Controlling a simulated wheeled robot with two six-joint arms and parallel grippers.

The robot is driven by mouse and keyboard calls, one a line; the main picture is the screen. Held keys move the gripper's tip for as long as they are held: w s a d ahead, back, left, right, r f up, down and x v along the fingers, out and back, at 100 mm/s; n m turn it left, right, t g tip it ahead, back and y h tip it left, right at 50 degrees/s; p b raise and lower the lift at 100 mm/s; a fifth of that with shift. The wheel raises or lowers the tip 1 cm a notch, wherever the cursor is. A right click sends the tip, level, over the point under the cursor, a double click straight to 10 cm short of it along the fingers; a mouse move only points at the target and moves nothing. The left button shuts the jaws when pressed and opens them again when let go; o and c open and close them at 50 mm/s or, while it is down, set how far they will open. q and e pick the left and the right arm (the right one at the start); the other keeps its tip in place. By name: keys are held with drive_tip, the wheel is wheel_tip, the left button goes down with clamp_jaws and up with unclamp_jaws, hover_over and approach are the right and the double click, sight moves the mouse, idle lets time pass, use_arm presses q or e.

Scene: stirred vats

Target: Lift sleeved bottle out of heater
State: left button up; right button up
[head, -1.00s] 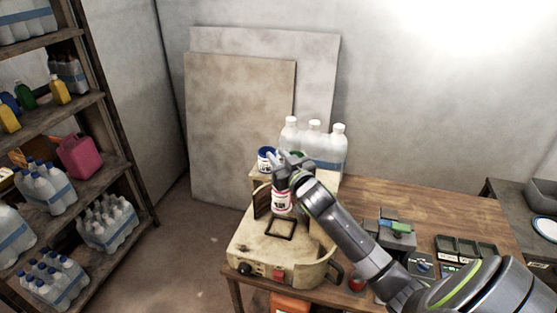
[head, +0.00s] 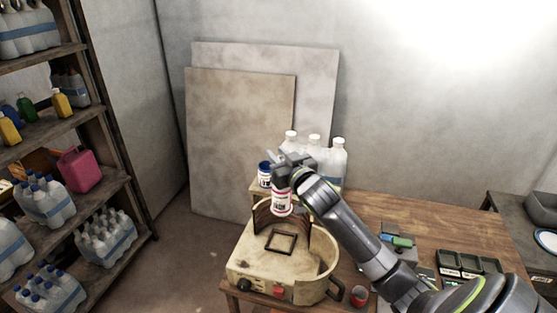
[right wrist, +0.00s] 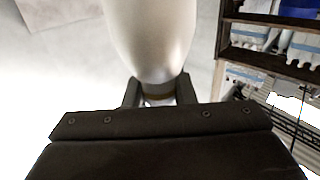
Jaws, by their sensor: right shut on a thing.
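A small white bottle with a red-and-white sleeve (head: 282,203) hangs upright from my right gripper (head: 284,168). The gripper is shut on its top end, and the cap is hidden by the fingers. In the right wrist view the fingers (right wrist: 160,92) close around the narrow neck of a pale bottle (right wrist: 150,35). The cream heater (head: 250,266), with a round basin and a square black frame, stands on the table below. The bottle appears to be above the frame, in front of the basin's back rim; the exact gap cannot be told. My left gripper is not in view.
A blue-and-white jar (head: 264,174) and several clear bottles (head: 338,160) stand just behind the heater. Black trays (head: 468,264) lie further right. Stocked shelves (head: 60,135) are at the left.

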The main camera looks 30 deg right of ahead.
drive_tip(key=shift+s+a, duration=0.1)
drive_tip(key=s+a, duration=0.6)
drive_tip(key=s, duration=0.5)
drive_tip(key=shift+a, duration=0.35)
idle(0.7)
